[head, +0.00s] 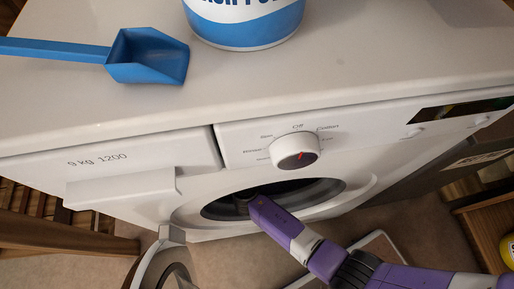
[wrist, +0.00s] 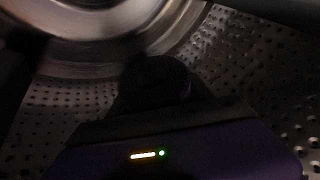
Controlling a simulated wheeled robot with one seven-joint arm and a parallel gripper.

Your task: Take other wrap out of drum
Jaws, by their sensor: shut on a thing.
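The washing machine's drum (wrist: 235,50) fills the wrist view with perforated metal walls and is very dark. My gripper (wrist: 156,92) is inside it, shut on a dark, rounded thing. That thing appears to be a wrap (wrist: 155,76), but its colour and edges are hard to make out. In the head view my purple and white arm reaches through the round door opening (head: 222,207), and the gripper itself is hidden there. The round door (head: 172,268) stands open at the lower left. I cannot make out any other wrap in the drum.
The white machine top (head: 330,60) carries a blue scoop (head: 148,58) and a blue-and-white tub (head: 245,25). The control knob (head: 295,152) sits above the opening. A wooden piece (head: 490,222) stands at the right. Floor (head: 415,215) shows in front of the machine.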

